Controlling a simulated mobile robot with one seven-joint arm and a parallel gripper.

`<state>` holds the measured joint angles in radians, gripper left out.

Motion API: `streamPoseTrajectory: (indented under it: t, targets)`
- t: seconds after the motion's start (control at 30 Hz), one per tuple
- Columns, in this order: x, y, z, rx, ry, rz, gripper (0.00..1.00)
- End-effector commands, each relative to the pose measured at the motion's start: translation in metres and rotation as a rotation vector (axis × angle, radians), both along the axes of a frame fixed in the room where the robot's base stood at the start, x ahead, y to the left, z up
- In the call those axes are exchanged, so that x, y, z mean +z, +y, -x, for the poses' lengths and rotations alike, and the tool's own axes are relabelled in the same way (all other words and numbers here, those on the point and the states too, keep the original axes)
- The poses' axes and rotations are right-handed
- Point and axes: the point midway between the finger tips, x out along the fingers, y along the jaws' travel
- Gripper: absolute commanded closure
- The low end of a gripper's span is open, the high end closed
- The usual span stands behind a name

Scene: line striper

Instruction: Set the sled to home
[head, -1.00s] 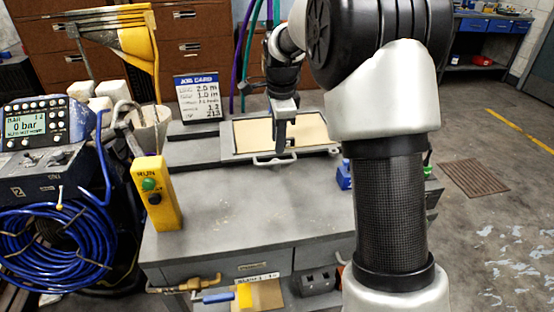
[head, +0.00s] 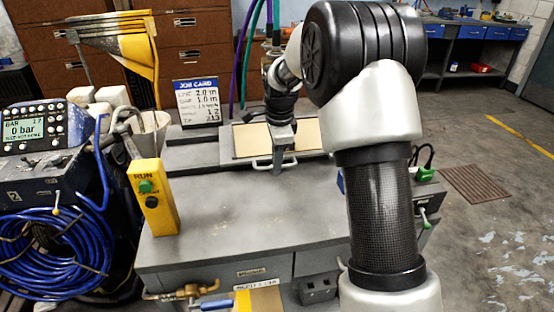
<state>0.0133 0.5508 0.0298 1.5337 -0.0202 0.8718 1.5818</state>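The likely sled is a flat grey tray with a tan panel (head: 247,141) on the back of the grey bench. It is partly hidden behind my arm. A pale handle (head: 263,166) stands at its front edge. My gripper (head: 281,168) points down at this front edge, overlapping the handle in the picture. Its fingers are small and seen from behind, so I cannot tell whether they are open, shut or touching the handle.
A yellow RUN box (head: 153,197) with a green button stands at the bench's left. A job card (head: 197,102) stands behind. A control unit (head: 38,130) reads 0 bar, above a blue hose coil (head: 45,240). A grey box (head: 428,200) with a green-tipped lever is at right. The bench top's front is clear.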

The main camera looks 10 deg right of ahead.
Motion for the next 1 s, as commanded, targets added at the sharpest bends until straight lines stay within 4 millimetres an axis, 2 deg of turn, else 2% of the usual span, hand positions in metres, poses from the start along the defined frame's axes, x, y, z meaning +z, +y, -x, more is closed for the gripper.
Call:
streamPoseTrajectory:
  t: [0.27,0.47,1.0]
  targets:
    - [0.000,0.002,0.000,0.001,0.001,0.000,1.00]
    - [0.002,0.022,0.000,0.004,0.002,0.000,1.00]
    - [0.002,0.142,0.001,0.006,0.002,0.000,1.00]
